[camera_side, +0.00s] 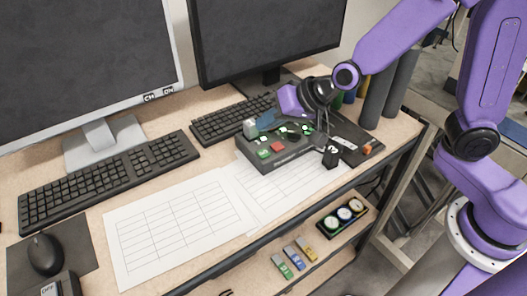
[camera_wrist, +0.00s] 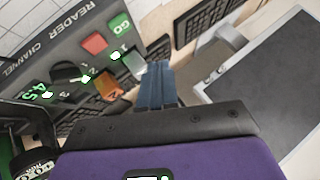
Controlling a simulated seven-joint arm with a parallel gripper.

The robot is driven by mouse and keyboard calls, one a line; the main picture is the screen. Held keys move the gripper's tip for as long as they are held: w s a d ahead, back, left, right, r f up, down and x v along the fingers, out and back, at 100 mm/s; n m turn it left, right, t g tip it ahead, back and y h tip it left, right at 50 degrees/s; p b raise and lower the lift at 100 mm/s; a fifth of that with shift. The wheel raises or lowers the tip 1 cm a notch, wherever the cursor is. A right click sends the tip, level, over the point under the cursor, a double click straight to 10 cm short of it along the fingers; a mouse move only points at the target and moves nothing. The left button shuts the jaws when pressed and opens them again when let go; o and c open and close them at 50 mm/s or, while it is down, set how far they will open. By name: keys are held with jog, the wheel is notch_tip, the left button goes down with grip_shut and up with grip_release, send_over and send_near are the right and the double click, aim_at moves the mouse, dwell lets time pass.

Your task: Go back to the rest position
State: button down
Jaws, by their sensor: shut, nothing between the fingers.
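My gripper (camera_side: 264,121) is over the left end of a dark control box on the desk, with its purple wrist above and to the right. In the wrist view its blue-grey fingers (camera_wrist: 156,82) are together with nothing between them. The control box (camera_side: 284,158) carries a red button, a green button and lit green marks. The wrist view shows the box face (camera_wrist: 62,62) with the words READER and CHANNEL, a black knob (camera_wrist: 68,72) and an orange piece (camera_wrist: 100,84). I cannot tell whether the fingertips touch the box.
Two monitors (camera_side: 85,60) (camera_side: 268,40) and two keyboards (camera_side: 110,178) (camera_side: 232,118) stand behind and left. Printed sheets (camera_side: 178,220) cover the front of the desk. Dark cylinders (camera_side: 376,98) stand at the right. A lower shelf (camera_side: 325,262) holds small coloured items.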

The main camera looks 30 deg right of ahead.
dwell(0.7)
jog(key=s+d+n+g+h, duration=0.1)
jog(key=s+d+n, duration=0.3)
jog(key=s, duration=0.4)
jog(key=s+d+n+g+h, duration=0.2)
jog(key=s+d+n+g, duration=0.1)
jog(key=s+d+n, duration=0.2)
jog(key=s+d+r+n+g+h, duration=0.1)
jog(key=s+d+n, duration=0.4)
jog(key=s, duration=0.8)
jog(key=d+g+h, duration=0.1)
jog(key=d+g, duration=0.1)
jog(key=d, duration=0.1)
